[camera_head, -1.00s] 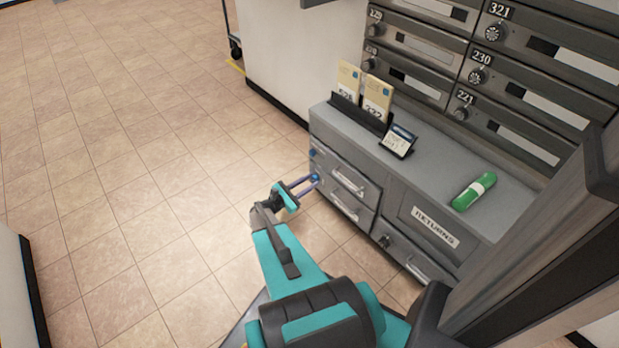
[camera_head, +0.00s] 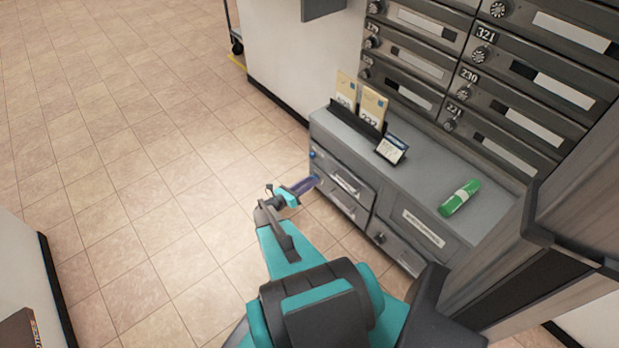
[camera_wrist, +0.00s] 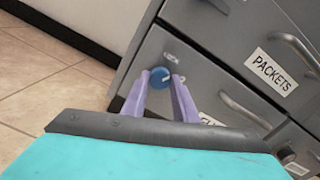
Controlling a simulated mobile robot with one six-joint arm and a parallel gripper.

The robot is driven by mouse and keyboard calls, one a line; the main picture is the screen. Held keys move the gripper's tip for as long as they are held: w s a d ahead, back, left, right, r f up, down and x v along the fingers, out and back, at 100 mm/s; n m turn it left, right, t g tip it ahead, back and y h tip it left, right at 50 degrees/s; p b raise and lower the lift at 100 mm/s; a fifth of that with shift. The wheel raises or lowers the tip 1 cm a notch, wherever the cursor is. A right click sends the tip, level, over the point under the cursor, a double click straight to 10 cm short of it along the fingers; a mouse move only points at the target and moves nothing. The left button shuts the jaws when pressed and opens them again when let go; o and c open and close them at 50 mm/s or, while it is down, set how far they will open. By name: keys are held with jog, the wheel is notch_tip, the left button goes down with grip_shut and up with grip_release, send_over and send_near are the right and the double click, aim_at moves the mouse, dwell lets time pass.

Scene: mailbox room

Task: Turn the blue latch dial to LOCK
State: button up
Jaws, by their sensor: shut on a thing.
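The blue latch dial (camera_wrist: 160,76) is a small round knob with a pale mark, on the front of the lower grey drawer in the wrist view. My gripper (camera_wrist: 161,80) has its two purple fingers on either side of the dial, shut on it. In the head view, my gripper (camera_head: 314,182) reaches the left end of the grey cabinet front, and its fingers largely hide the dial there.
The grey cabinet (camera_head: 440,172) has a drawer labelled PACKETS (camera_wrist: 270,72) above the dial's drawer. Mailboxes stand behind. The tiled floor at left is clear.

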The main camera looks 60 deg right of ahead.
jog(key=n+p, duration=0.6)
jog(key=p, duration=0.1)
jog(key=shift+s+n, duration=0.15)
jog(key=shift+n, duration=0.15)
jog(key=shift+f, duration=0.1)
dwell(0.3)
jog(key=o, duration=1.1)
jog(key=shift+c, duration=0.2)
jog(key=shift+a, duration=0.1)
jog(key=p+v, duration=0.1)
jog(key=v, duration=1.2)
jog(key=shift+w+a, duration=0.25)
jog(key=shift+a, duration=0.05)
